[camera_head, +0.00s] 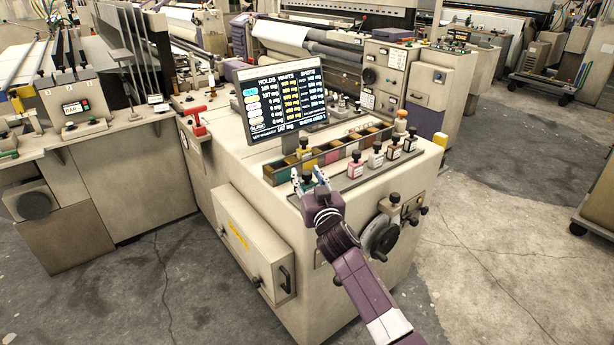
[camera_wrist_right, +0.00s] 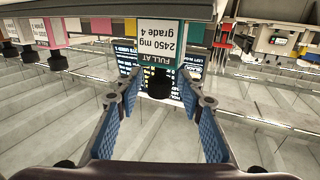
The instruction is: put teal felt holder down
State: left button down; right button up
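My right gripper (camera_wrist_right: 158,92) is open, with one blue-padded finger on each side of the knob and a visible gap on both sides. In the head view my right gripper (camera_head: 309,176) is at the front left corner of the console top, and its fingers hide most of the holder there. My left gripper is not in view.
A tray with coloured compartments (camera_head: 330,156) lies behind the gripper, below a display screen (camera_head: 285,103). Several similar black-knobbed holders (camera_head: 375,158) stand along the console's front edge to the right. A handwheel (camera_head: 381,238) sticks out of the console front.

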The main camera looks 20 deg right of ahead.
jog(key=shift+s+r, duration=0.1)
jog(key=shift+r, duration=0.05)
jog(key=s, duration=1.1)
jog(key=shift+s+a, duration=0.2)
jog(key=shift+s, duration=0.2)
jog(key=s+a+f+n+g+y, duration=0.1)
jog(key=s+f+g, duration=0.35)
jog(key=f, duration=1.05)
jog(key=s+a+f+n+g, duration=0.1)
jog(key=s+f, duration=0.7)
jog(key=f, duration=0.6)
jog(key=s+a+f+g+y, duration=0.1)
jog(key=s+f+g, duration=0.2)
jog(key=s+f, duration=0.8)
jog(key=s+d+f+g, duration=0.2)
jog(key=s+f+g, duration=0.3)
jog(key=s+f, duration=1.2)
jog(key=s+d+f+g, duration=0.1)
jog(key=s+f, duration=0.3)
jog(key=s, duration=0.4)
jog(key=s+d+f+g+h, duration=0.1)
jog(key=s+f, duration=0.3)
jog(key=s, duration=0.5)
jog(key=shift+s+d+f+n+g, duration=0.2)
jog(key=shift+f+n+g, duration=0.15)
jog(key=shift+g, duration=0.4)
